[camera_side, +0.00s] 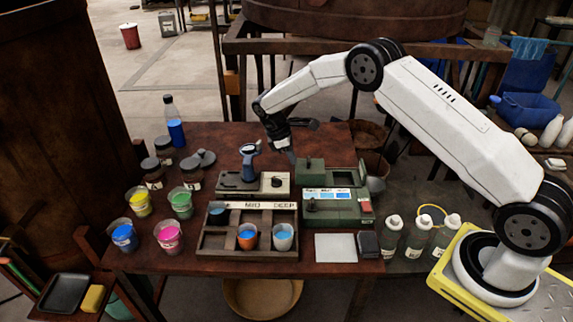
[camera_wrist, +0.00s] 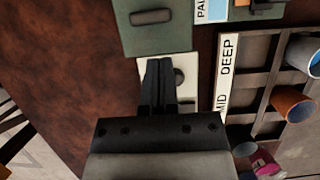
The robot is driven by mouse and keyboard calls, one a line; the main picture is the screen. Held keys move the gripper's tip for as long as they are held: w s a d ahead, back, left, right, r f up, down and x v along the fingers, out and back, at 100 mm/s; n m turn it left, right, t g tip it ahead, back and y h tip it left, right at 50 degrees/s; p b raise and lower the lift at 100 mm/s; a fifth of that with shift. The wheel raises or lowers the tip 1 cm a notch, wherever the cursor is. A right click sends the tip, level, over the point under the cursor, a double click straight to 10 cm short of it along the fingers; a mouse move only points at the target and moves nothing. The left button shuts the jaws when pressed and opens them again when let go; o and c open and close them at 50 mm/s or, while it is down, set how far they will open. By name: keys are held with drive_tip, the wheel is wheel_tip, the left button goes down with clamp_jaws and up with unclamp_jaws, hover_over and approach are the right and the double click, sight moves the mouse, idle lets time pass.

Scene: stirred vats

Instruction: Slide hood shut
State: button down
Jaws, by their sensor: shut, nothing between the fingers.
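A green instrument (camera_side: 345,208) stands at the right of the table, with a strip of pale blue panels and a red part at its front right. Its flat green hood (camera_side: 342,174) lies behind the blue panels and carries a raised grip block (camera_side: 311,170). In the wrist view the hood (camera_wrist: 178,38) and its dark grip block (camera_wrist: 152,16) show at the top, with the blue panels at the upper right. My gripper (camera_wrist: 158,62) is shut and empty. In the side view my gripper (camera_side: 290,157) hangs just behind and left of the grip block, apparently apart from it.
A grey stand with a blue-handled tool (camera_side: 249,160) is close left of the instrument. A wooden rack (camera_side: 228,238) with cups is in front of it. Paint cups and jars fill the table's left side. A white plate (camera_side: 335,247) and bottles (camera_side: 417,236) are at the front right.

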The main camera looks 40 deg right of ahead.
sight(311, 167)
drive_tip(key=shift+s+d, duration=0.75)
drive_tip(key=shift+d, duration=0.1)
drive_tip(key=s+d, duration=0.8)
drive_tip(key=shift+s, duration=0.15)
drive_tip(key=shift+d, duration=0.1)
idle(0.4)
drive_tip(key=w+a, duration=0.3)
drive_tip(key=v, duration=1)
drive_tip(key=shift+a+r, duration=0.1)
